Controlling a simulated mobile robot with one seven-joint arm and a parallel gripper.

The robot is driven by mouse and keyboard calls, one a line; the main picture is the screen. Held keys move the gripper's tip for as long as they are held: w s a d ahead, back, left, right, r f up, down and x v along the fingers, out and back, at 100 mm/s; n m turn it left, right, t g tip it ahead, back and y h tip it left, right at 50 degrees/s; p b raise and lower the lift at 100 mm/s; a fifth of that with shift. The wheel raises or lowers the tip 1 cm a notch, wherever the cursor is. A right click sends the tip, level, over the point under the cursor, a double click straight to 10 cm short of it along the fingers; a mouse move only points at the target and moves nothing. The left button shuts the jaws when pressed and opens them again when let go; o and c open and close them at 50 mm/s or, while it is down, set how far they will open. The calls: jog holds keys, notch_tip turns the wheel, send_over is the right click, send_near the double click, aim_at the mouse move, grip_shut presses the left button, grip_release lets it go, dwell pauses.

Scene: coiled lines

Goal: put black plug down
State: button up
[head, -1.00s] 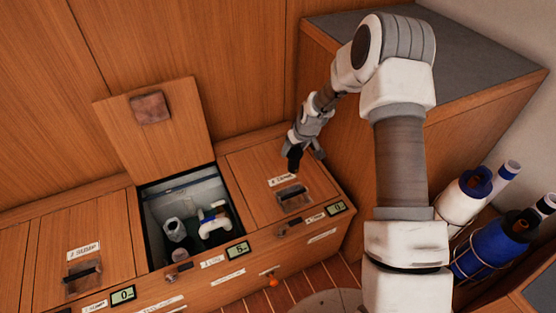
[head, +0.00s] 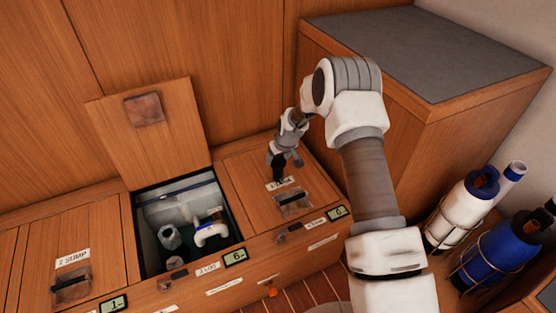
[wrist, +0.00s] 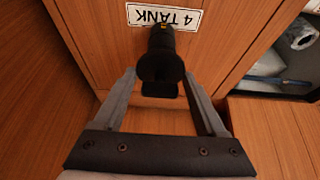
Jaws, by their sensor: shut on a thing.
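A black plug (wrist: 160,68) sits between the two grey fingers of my gripper (wrist: 160,85) in the wrist view, and the gripper is shut on it. In the head view my gripper (head: 287,157) holds the black plug (head: 277,170) over the closed right-hand lid (head: 250,185). The plug's far end is close to the white "4 TANK" label (wrist: 163,17). I cannot tell whether the plug touches the lid.
Left of this lid is an open compartment (head: 142,235) with a white valve fitting (head: 210,233) and a grey bottle-like item (head: 170,237) inside. Its raised lid (head: 150,140) leans back. A wooden cabinet (head: 420,120) stands right. White and blue cylinders (head: 465,210) stand in racks.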

jog(key=o, duration=1.5)
jog(key=shift+f, duration=0.15)
